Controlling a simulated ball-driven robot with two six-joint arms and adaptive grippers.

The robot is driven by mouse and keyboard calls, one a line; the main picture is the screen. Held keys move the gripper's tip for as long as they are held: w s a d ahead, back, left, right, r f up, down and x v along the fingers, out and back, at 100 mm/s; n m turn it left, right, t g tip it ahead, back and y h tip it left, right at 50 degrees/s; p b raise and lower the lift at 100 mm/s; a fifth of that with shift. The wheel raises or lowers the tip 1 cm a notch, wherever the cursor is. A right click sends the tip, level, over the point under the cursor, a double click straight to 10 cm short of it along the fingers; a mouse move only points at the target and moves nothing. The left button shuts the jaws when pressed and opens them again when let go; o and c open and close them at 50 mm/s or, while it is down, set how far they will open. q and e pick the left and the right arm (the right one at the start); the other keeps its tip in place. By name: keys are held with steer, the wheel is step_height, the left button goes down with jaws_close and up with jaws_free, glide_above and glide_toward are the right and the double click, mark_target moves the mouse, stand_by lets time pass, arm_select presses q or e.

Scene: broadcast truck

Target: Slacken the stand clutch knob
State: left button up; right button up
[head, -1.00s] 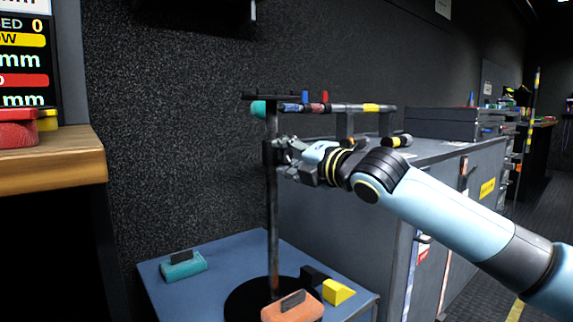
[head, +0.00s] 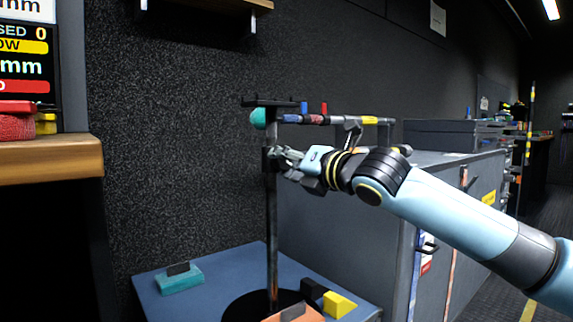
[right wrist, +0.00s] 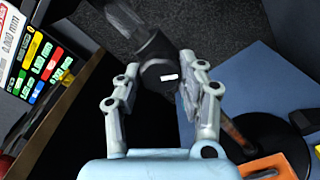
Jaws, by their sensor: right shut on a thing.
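The stand is a dark upright pole (head: 272,222) on a round black base (head: 243,308). A dark clutch block sits partway up the pole, below a crossbar (head: 283,103). In the right wrist view, the black clutch knob (right wrist: 157,55) with a small white mark lies between the two fingers. My right gripper (head: 276,157) reaches it from the right and is shut on it. In the head view the fingers largely hide the knob. My left gripper is not in view.
A striped boom (head: 330,119) with a teal ball (head: 258,119) at its end passes above my gripper. A teal block (head: 180,281) and a yellow wedge (head: 339,304) lie on the blue table (head: 225,270). Grey cabinets (head: 350,225) stand behind my right arm.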

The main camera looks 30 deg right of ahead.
steer(key=shift+f, duration=0.1)
steer(key=o, duration=1.2)
